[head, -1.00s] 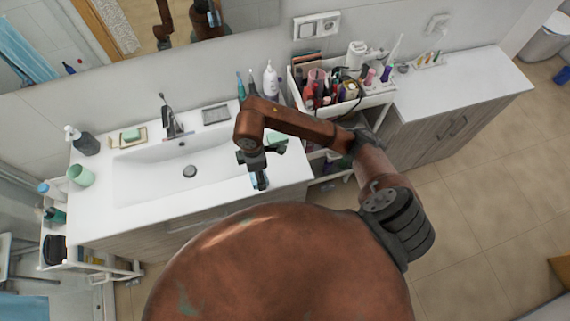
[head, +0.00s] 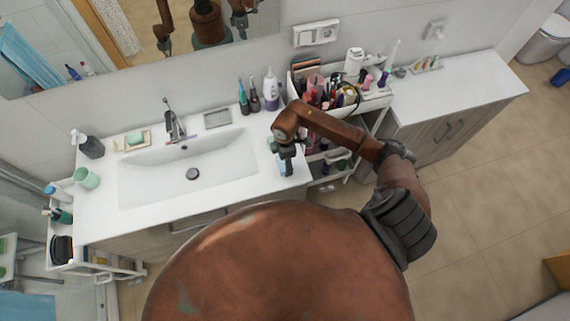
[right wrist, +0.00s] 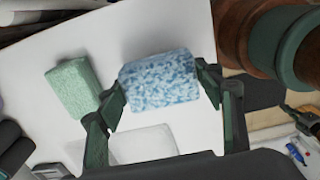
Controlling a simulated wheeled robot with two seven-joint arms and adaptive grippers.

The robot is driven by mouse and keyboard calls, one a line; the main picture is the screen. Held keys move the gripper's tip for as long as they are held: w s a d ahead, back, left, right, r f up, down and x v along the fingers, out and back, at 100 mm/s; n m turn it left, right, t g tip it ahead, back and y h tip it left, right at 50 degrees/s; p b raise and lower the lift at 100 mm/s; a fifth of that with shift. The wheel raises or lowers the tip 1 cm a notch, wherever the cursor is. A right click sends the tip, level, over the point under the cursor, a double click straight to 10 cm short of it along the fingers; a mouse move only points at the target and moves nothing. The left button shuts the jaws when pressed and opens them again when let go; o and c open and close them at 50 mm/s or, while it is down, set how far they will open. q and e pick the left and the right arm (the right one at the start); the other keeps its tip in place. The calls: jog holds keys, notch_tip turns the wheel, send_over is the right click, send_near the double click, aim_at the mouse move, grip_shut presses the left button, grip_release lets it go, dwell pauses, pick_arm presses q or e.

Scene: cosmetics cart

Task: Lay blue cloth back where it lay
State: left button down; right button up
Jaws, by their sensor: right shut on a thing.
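The blue cloth (right wrist: 160,80), a folded block speckled blue and white, is between the two fingertips of my right gripper (right wrist: 163,90) in the right wrist view. The gripper is shut on it. In the head view the right gripper (head: 287,160) points down over the right end of the white sink counter, with the blue cloth (head: 284,170) at its tips. I cannot tell whether the cloth touches the counter. A pale green folded block (right wrist: 75,87) lies on the counter beside it. My left gripper is not directly in view.
A whitish block (right wrist: 145,143) lies close to the fingers. The sink basin (head: 180,170) is to the left. Bottles (head: 270,90) stand at the back of the counter. A white cart (head: 375,100) full of cosmetics stands to the right.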

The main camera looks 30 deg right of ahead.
notch_tip(320, 180, down, 2)
jog(key=shift+s+a+p, duration=0.1)
jog(key=shift+a+p, duration=0.05)
jog(key=shift+p, duration=0.25)
jog(key=shift+f, duration=0.2)
jog(key=o, duration=1)
jog(key=shift+f, duration=0.1)
jog(key=shift+r, duration=0.6)
notch_tip(320, 180, up, 11)
jog(key=b, duration=0.2)
jog(key=shift+b, duration=0.4)
